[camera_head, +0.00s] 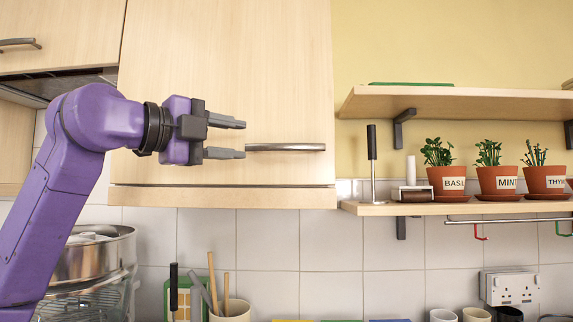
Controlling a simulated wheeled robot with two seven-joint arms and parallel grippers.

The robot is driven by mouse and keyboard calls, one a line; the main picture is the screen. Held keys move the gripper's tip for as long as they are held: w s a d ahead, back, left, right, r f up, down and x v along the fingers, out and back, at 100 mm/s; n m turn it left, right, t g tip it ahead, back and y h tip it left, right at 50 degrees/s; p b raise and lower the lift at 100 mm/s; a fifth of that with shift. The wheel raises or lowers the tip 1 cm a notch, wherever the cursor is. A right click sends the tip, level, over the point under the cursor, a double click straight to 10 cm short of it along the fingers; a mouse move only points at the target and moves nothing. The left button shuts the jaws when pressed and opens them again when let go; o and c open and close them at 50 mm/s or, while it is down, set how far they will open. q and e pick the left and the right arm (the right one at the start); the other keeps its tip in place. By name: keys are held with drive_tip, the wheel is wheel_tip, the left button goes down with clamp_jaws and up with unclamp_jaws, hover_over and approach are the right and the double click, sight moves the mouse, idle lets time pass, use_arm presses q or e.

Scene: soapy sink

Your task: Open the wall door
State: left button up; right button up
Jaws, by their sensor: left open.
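The wall door (225,75) is a pale wood cabinet door in the upper middle of the head view, and it looks closed. Its metal bar handle (287,147) lies horizontally near the door's lower right edge. My left gripper (242,139) is open, its two grey fingers pointing right. The fingertips are at the left end of the handle, one above its level and one below. I cannot tell whether they touch it. Nothing shows between the fingers. My right gripper is not in view.
A shelf (470,102) juts out right of the cabinet. A lower shelf (500,208) holds potted herbs (448,181) and a black-handled tool (372,145). A steel pot (98,255) stands at lower left under my arm. Utensils in a cup (232,309) stand below the cabinet.

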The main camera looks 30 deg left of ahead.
sight(283, 147)
use_arm(q)
drive_tip(key=p+x, duration=0.3)
drive_tip(key=x, duration=0.8)
drive_tip(key=shift+p, duration=0.4)
drive_tip(key=shift+s, duration=0.15)
clamp_jaws()
